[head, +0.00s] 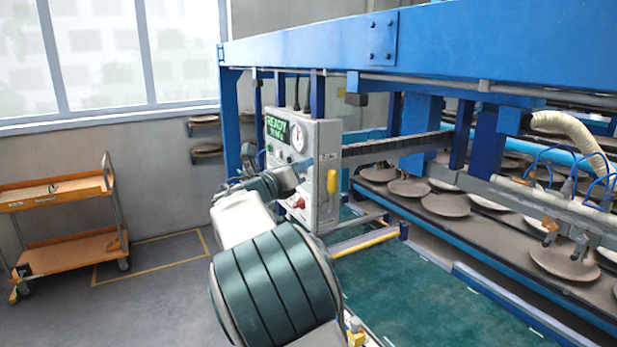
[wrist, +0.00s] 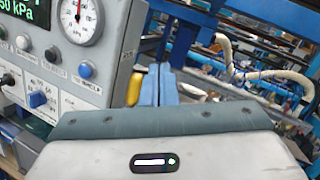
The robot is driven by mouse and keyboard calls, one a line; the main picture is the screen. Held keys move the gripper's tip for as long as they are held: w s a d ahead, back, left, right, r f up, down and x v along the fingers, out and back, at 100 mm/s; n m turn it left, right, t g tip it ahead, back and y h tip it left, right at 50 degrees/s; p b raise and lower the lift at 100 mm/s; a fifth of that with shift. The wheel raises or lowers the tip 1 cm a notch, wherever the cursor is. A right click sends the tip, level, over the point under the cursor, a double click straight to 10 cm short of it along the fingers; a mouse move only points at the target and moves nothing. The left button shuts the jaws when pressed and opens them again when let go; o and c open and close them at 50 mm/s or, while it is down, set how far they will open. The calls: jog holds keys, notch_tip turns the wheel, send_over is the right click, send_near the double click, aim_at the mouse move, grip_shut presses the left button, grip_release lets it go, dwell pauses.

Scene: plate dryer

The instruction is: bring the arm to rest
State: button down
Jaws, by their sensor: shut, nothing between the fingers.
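My arm reaches up from the bottom of the head view toward a grey control box (head: 327,150) on the blue machine frame. My gripper (head: 304,164) is in front of the box's face, partly hidden by my own wrist. In the wrist view the two blue fingers of my gripper (wrist: 159,70) are together with nothing between them. The control box (wrist: 112,62) fills the left of that view, with a dial gauge (wrist: 80,20), several knobs and a blue switch (wrist: 40,99). The fingers appear beside the box's edge; I cannot tell the gap.
A blue machine beam (head: 440,48) spans overhead. Racks with several brown plates (head: 446,205) stand at right. An orange trolley (head: 75,247) stands at left, with free floor (head: 165,290) between it and my arm.

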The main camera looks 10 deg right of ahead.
jog(key=shift+s+a+r, duration=0.15)
jog(key=shift+r, duration=0.05)
jog(key=s+d+f+m+g+y, duration=0.3)
jog(key=s+d+f+m+g, duration=0.15)
jog(key=s+d+m, duration=0.3)
jog(key=s+d+f+m+g+y, duration=0.3)
jog(key=s+d+f+m, duration=0.3)
jog(key=s+d, duration=0.15)
jog(key=s+a+f+m+y, duration=0.3)
jog(key=s+m, duration=0.2)
jog(key=s, duration=0.3)
jog(key=s+a+f+m+g+y, duration=0.1)
jog(key=s+a+f+m+y, duration=0.2)
jog(key=s+m, duration=0.3)
jog(key=s+a+f+m+y, duration=0.3)
jog(key=s+m, duration=0.3)
jog(key=s, duration=0.5)
jog(key=shift+s+f+g, duration=0.3)
jog(key=shift+f+g, duration=0.05)
jog(key=shift+f, duration=0.4)
